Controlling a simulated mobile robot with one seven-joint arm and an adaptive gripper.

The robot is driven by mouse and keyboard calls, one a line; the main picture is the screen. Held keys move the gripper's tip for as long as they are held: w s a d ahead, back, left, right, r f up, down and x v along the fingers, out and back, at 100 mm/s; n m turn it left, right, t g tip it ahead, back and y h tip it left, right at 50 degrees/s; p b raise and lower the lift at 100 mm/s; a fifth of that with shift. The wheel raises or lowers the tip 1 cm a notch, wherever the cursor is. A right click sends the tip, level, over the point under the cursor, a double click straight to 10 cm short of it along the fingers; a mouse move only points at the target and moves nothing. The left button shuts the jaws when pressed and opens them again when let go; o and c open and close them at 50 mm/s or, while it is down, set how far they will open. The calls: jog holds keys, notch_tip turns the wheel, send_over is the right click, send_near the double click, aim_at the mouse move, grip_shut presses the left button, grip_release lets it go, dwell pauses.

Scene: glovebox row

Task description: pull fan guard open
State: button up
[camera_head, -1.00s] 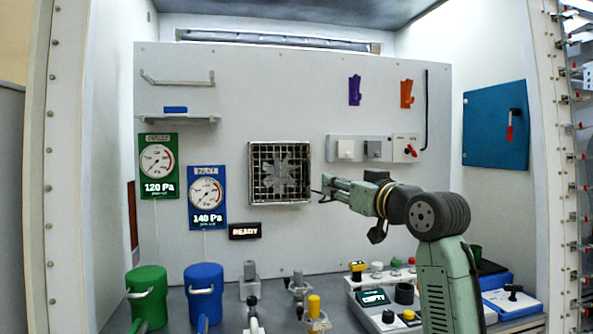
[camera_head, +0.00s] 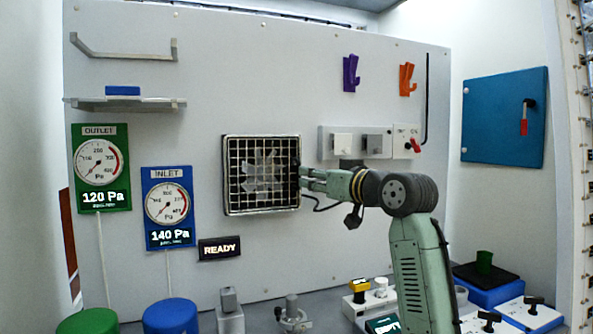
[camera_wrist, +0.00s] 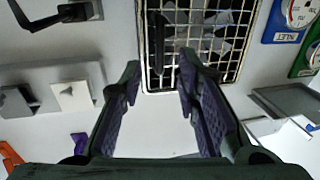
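The fan guard (camera_head: 231,207) is a square wire grid in a pale frame on the back panel, and it looks closed over a grey fan (camera_head: 262,172). In the wrist view the guard's grid (camera_wrist: 232,72) is at the top, with a dark upright handle (camera_wrist: 157,45) near its left edge. My gripper (camera_head: 303,178) is at the guard's right edge in the head view. In the wrist view my gripper (camera_wrist: 158,68) has its two purple-padded fingers apart, one on each side of the handle's line. I cannot tell whether they touch it.
A switch box (camera_head: 357,152) is on the panel just right of and above the guard. The panel below the guard is mostly bare. Bench equipment stands below.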

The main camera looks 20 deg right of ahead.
aim_at(298, 183)
jog(key=p+x, duration=0.2)
jog(key=x, duration=0.5)
jog(key=shift+w+a, duration=0.1)
jog(key=shift+w, duration=0.25)
jog(key=shift+c, duration=0.4)
grip_shut()
